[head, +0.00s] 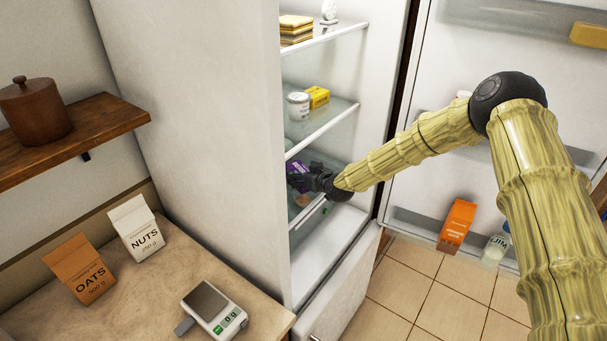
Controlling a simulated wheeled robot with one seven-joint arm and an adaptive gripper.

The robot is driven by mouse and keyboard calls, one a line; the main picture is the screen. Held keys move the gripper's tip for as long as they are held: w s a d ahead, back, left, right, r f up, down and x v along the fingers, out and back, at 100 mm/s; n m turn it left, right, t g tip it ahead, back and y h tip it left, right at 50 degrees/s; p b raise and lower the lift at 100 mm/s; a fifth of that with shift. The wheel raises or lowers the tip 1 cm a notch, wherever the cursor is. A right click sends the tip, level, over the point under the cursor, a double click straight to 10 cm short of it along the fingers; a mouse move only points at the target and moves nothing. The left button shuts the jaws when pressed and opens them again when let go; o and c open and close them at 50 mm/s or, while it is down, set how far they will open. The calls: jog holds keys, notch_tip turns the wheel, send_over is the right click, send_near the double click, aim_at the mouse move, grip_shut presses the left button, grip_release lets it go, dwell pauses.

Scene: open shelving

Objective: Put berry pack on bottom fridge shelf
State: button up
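The fridge (195,110) stands open, and my arm reaches into it from the right. My gripper (301,182) is inside, below the middle shelf (335,118) and just above the lower glass shelf (308,212). A purple pack (299,169), which looks like the berry pack, is right at my fingertips, partly hidden by the gripper and the fridge's side wall. It touches or nearly touches the fingers; I cannot tell whether they are closed on it. Below the lower shelf is the white fridge floor (325,246), which looks bare where visible.
A white tub (298,105) and yellow box (318,97) stand on the middle shelf. A small orange item (301,200) lies below my gripper. The open door (460,70) holds an orange carton (457,224) and bottle (494,250). A counter with a scale (213,309) is left.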

dwell(0.3)
jog(key=b+v, duration=0.4)
jog(key=v, duration=0.8)
jog(key=shift+r, duration=0.1)
jog(key=s+d+f+m+g+h, duration=0.2)
jog(key=s+f+g, duration=0.1)
jog(key=s+f, duration=0.95)
jog(key=s+d+f+m+g+h, duration=0.1)
jog(key=s+d+f+g, duration=0.2)
jog(key=s+f, duration=0.95)
jog(key=s+d+f+m+g+h, duration=0.1)
jog(key=s+d, duration=0.3)
jog(key=s, duration=0.6)
jog(key=s+d+f+m+g+h, duration=0.1)
jog(key=s+d+f+g, duration=0.1)
jog(key=s, duration=0.8)
jog(key=s+d+f+m+g+h, duration=0.1)
jog(key=s+d+f+g+h, duration=0.1)
jog(key=s+d, duration=0.4)
jog(key=s+f, duration=0.1)
jog(key=s, duration=0.3)
jog(key=shift+s+d+m+g, duration=0.3)
jog(key=shift+s+m, duration=0.1)
